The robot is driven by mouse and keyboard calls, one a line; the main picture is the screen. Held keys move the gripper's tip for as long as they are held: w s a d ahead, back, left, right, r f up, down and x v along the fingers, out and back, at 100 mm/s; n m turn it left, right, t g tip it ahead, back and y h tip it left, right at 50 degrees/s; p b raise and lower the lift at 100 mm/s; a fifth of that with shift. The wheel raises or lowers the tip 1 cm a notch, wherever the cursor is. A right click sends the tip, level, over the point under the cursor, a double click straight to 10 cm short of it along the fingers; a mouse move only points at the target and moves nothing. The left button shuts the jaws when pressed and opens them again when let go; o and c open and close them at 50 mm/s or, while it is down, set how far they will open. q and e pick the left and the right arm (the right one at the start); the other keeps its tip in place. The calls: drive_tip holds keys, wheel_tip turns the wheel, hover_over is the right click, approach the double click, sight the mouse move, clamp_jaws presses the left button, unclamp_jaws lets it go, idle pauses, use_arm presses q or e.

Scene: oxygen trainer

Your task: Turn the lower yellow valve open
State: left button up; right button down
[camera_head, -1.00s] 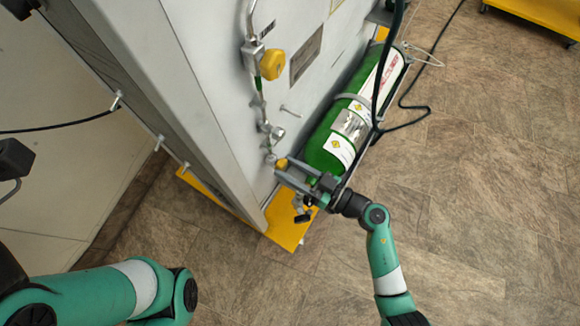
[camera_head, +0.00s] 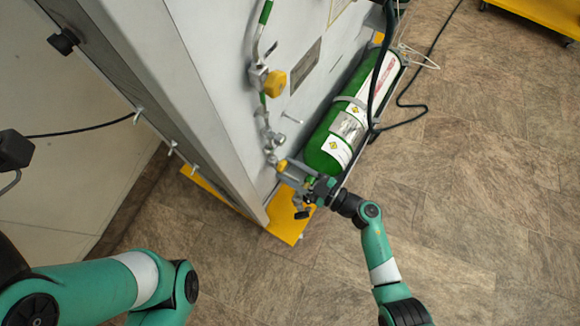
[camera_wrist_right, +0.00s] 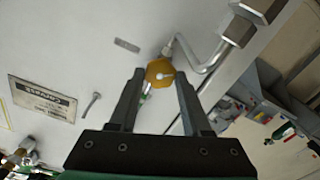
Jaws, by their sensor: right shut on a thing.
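The lower yellow valve (camera_head: 282,165) sits low on the grey panel, beside the green cylinder. My right gripper (camera_head: 284,171) is at this valve, with its fingers shut on either side of it. In the right wrist view the yellow valve (camera_wrist_right: 159,71) shows between the two fingertips (camera_wrist_right: 160,80), with a bent metal pipe behind it. The fingers partly cover the valve in the head view, and how far it is turned cannot be told. My left arm shows at the lower left; its gripper is out of view.
An upper yellow valve (camera_head: 275,83) is higher on the same panel (camera_head: 240,80). The green cylinder (camera_head: 345,125) stands close beside my right gripper, with a dark hose (camera_head: 375,90) over it. A yellow base edge (camera_head: 285,225) lies below.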

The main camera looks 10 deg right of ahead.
drive_tip(key=shift+n, duration=0.3)
drive_tip(key=shift+c, duration=1.8)
unclamp_jaws()
drive_tip(key=p+v, duration=0.4)
drive_tip(key=v, duration=0.7)
drive_tip(key=shift+s+d+p, duration=0.2)
drive_tip(key=shift+d+p, duration=0.1)
